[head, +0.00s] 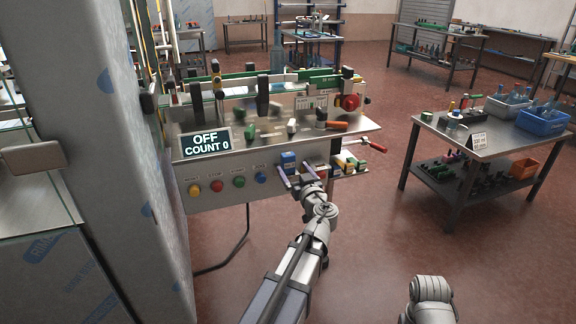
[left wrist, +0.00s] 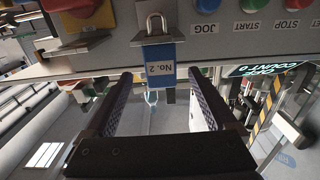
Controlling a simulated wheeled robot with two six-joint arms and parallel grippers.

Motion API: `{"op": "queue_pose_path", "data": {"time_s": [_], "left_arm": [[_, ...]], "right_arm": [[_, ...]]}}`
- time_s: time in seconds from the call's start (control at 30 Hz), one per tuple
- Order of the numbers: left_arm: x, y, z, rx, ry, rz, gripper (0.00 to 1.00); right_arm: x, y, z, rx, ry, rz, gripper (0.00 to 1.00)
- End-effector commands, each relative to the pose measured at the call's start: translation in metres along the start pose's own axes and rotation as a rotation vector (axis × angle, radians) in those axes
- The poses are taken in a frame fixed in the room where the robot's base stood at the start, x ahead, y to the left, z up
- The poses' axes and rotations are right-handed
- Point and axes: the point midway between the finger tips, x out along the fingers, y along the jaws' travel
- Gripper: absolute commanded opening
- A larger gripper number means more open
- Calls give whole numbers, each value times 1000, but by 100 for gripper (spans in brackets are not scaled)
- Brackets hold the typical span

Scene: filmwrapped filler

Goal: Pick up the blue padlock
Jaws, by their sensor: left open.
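The blue padlock (head: 288,160) is at the front panel of the machine, right of the row of buttons. In the left wrist view the padlock (left wrist: 160,60) shows a blue body, a white "No. 2" label and a metal shackle, by a small metal ledge. My left gripper (head: 298,178) is in front of the panel by the padlock. In the left wrist view its open fingers (left wrist: 156,80) point at the padlock, which shows in the gap between the tips. Nothing is visibly held. My right gripper is not in view.
The panel has yellow, red, green and blue buttons (head: 238,181). A small rack with coloured pieces (head: 349,162) and a red-handled tool (head: 370,144) are just right of the padlock. The floor between is clear.

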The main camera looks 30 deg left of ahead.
Motion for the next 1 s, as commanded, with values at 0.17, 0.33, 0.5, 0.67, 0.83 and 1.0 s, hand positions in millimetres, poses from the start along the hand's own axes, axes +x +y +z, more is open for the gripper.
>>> {"op": "queue_pose_path", "data": {"time_s": [0.17,0.33,0.5,0.67,0.83,1.0], "left_arm": [[4,0,0,0,-1,0,90],[23,0,-3,0,-1,-3,90],[48,0,-4,0,-1,-2,90],[54,-1,-4,0,-1,0,90],[53,-1,-4,0,-1,0,84],[53,-1,-4,0,-1,0,65]], "right_arm": [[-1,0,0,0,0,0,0],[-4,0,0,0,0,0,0],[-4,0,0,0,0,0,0],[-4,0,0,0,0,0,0],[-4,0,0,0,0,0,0],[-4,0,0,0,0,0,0]]}}
